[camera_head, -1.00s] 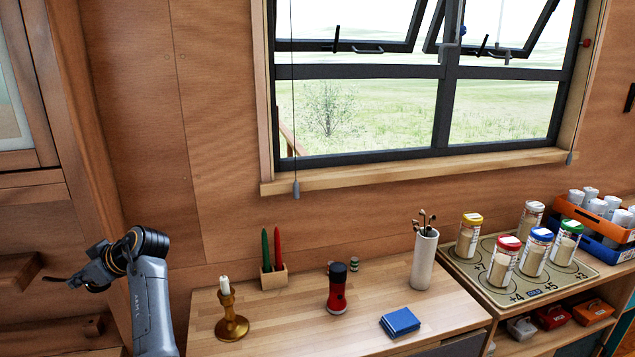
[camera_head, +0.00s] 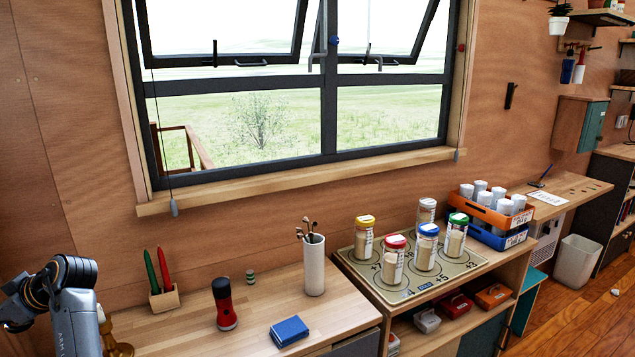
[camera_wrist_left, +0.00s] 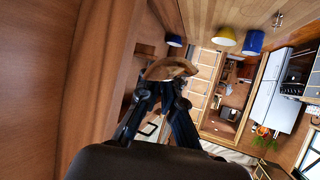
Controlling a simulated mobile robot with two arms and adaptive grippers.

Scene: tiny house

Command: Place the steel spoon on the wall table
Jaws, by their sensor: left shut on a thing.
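My left gripper (camera_head: 14,318) is at the left edge of the head view, beside the near counter's left end. In the left wrist view its fingers (camera_wrist_left: 162,88) are shut on a rounded, shiny, brownish piece, apparently the bowl of the steel spoon (camera_wrist_left: 170,68). The spoon's handle is not clear. A narrow wooden wall table (camera_head: 575,186) shows at the right of the head view against the wall, far from the gripper. A white sheet and a dark pen-like thing lie on it. My right gripper is not in view.
A white bin (camera_head: 576,262) stands on open floor.

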